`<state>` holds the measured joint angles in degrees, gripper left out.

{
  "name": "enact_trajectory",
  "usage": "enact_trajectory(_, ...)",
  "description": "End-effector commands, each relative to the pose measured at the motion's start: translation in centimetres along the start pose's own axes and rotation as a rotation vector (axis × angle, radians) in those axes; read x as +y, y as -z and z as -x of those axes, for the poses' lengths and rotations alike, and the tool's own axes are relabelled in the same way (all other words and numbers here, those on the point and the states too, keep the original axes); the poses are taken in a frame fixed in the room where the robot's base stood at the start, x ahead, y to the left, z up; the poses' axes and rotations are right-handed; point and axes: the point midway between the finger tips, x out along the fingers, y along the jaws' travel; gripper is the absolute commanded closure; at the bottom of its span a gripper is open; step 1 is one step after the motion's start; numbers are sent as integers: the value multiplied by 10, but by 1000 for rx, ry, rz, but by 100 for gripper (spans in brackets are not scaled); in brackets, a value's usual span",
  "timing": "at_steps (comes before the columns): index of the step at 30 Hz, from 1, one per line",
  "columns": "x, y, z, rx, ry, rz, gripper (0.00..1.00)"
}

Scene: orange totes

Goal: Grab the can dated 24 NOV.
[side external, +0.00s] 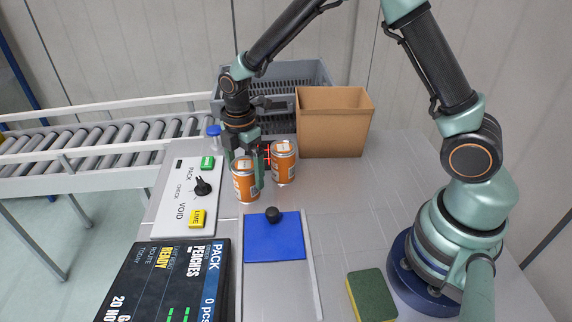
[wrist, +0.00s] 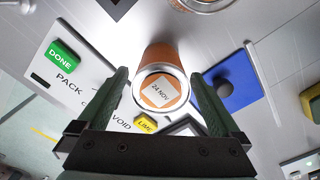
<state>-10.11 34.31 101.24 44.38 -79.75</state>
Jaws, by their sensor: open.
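The can dated 24 NOV (wrist: 160,92) is orange with a silver rim, and its lid label faces the camera in the wrist view. In the side view it appears to be the nearer, left orange can (side external: 245,187), upright on the table. My gripper (side external: 247,168) points down over this can. In the wrist view my gripper's (wrist: 158,76) fingers are open on either side of the can, with a visible gap at each side. A second orange can (side external: 284,163) stands just behind and to the right. It shows partly at the wrist view's top edge (wrist: 205,4), its date unreadable.
A switch panel (side external: 187,217) lies left of the cans. A blue pad with a black knob (side external: 275,245) lies in front. A cardboard box (side external: 335,130) and grey crate (side external: 300,72) stand behind. A sign (side external: 165,285) and a sponge (side external: 371,295) are nearer the camera.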

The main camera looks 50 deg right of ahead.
Motion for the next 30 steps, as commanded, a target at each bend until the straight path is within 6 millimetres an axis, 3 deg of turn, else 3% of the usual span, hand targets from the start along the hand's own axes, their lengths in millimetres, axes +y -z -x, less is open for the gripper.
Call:
enact_trajectory(9,-1,1,-42,-1,3,0,0)
enact_trajectory(18,-1,1,-46,0,1,0,0)
enact_trajectory(26,-1,1,-45,0,1,-1,99)
enact_trajectory(30,0,1,-45,0,-1,-1,100)
